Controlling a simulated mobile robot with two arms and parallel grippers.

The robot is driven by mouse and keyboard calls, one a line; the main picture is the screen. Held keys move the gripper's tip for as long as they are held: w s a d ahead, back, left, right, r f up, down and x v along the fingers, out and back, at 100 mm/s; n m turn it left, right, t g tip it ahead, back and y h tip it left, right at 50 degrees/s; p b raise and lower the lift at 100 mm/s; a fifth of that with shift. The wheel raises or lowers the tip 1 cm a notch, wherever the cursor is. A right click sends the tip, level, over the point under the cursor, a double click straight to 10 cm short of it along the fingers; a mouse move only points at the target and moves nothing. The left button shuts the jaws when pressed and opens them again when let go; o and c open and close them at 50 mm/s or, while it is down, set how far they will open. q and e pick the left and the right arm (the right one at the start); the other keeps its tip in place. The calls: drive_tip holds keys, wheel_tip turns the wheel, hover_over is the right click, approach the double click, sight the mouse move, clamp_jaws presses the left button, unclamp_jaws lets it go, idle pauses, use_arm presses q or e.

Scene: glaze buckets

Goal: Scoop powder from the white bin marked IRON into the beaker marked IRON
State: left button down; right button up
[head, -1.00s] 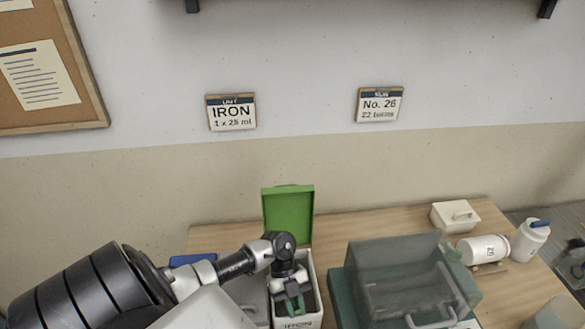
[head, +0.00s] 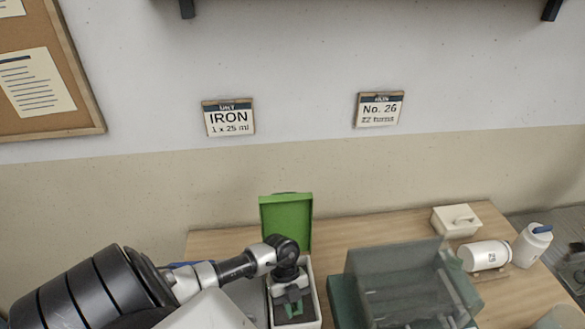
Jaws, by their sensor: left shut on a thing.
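The white bin (head: 315,288) stands on the table at the bottom centre of the head view, with its green lid (head: 287,222) standing open at the back. No beaker with a readable IRON mark is in view. My right gripper is not in view.
A grey see-through box (head: 395,270) stands right of the bin. A white lidded box (head: 456,221), a lying white jar (head: 486,256) and a white bottle (head: 532,243) are farther right.

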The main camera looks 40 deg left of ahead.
sight(294, 311)
use_arm(q)
drive_tip(key=shift+s+d+r+y+p, duration=0.15)
drive_tip(key=shift+r+y+p, duration=0.15)
drive_tip(key=shift+r+p, duration=0.25)
drive_tip(key=shift+s+d+r+t+y+p, duration=0.15)
drive_tip(key=shift+d+r+t+p, duration=0.05)
drive_tip(key=shift+r+p, duration=0.2)
drive_tip(key=shift+s+d+r+t+y+p, duration=0.15)
drive_tip(key=shift+d+r+t+p, duration=0.1)
drive_tip(key=shift+r, duration=0.25)
drive_tip(key=shift+d+r, duration=0.1)
drive_tip(key=shift+s+d+r+y, duration=0.15)
drive_tip(key=shift+d+r+y, duration=0.1)
drive_tip(key=shift+r+y, duration=0.45)
drive_tip(key=shift+w+a+r+t+y, duration=0.15)
drive_tip(key=shift+r+t+y, duration=0.3)
drive_tip(key=shift+r+y, duration=0.25)
drive_tip(key=shift+w+a+r+t+y, duration=0.15)
drive_tip(key=shift+r+t+y, duration=0.25)
drive_tip(key=shift+r+y, duration=0.25)
drive_tip(key=shift+r, duration=0.2)
drive_tip(key=shift+w, duration=0.1)
